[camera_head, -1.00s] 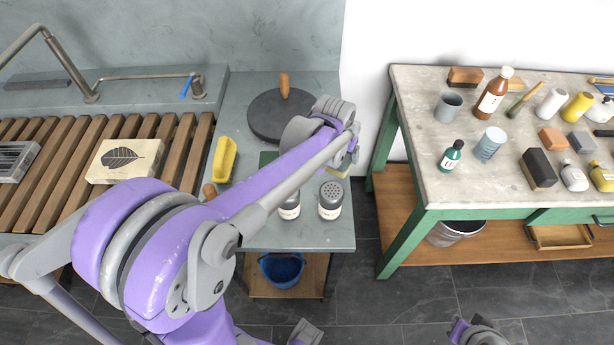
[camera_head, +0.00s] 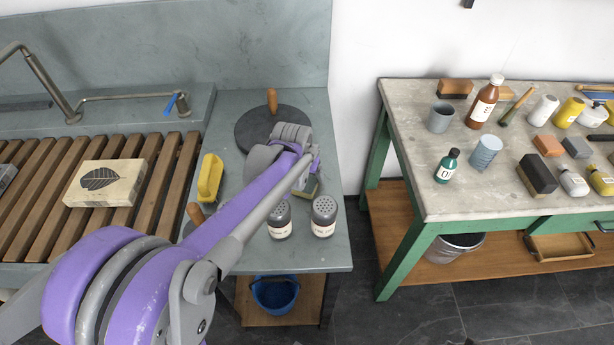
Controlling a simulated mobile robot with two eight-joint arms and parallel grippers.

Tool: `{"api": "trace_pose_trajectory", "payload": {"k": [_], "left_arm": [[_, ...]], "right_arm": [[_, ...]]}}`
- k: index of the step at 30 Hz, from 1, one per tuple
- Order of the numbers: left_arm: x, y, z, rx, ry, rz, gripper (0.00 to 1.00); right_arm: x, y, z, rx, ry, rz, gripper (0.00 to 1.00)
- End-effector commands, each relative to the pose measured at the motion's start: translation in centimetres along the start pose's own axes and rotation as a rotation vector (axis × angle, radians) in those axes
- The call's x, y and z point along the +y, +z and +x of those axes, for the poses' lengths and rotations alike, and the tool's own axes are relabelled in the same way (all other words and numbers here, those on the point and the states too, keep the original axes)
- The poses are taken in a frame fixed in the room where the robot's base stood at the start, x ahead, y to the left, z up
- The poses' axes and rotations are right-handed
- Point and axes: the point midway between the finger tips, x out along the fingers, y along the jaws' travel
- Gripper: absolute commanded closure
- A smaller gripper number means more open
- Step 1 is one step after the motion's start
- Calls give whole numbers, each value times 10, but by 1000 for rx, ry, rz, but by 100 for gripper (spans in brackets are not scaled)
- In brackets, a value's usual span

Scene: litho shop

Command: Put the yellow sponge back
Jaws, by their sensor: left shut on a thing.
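My left gripper (camera_head: 309,165) is over the right part of the grey stone counter (camera_head: 305,252), behind two shakers. It is shut on a small yellowish sponge with a dark green face (camera_head: 312,188). The arm and fingers hide part of the sponge, and I cannot tell whether it touches the counter. A bright yellow trough-shaped object (camera_head: 210,177) lies on the counter further left, apart from the gripper. My right gripper is not in view.
Two grey-topped shakers (camera_head: 323,217) (camera_head: 279,219) stand just in front of the gripper. A dark round disc with a wooden knob (camera_head: 271,106) lies behind it. A slatted sink with a leaf-printed block (camera_head: 104,182) is left; a crowded green table (camera_head: 437,209) is right.

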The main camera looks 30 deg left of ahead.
Motion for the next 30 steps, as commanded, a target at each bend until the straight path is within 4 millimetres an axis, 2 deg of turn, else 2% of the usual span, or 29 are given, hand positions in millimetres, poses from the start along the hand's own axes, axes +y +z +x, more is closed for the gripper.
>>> {"api": "trace_pose_trajectory", "payload": {"k": [13, 14, 16, 17, 25, 30], "left_arm": [[0, 4, 9, 0, 0, 0, 65], [0, 4, 8, 0, 0, 0, 15], [0, 3, 8, 0, 0, 0, 3], [0, 3, 8, 0, 0, 0, 0], [0, 2, 5, 0, 0, 0, 0], [0, 2, -16, 0, 0, -1, 0]], "right_arm": [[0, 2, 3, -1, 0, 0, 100], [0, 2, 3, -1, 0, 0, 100], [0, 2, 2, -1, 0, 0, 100], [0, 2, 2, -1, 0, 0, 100], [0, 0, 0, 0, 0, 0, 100], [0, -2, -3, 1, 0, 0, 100]]}}
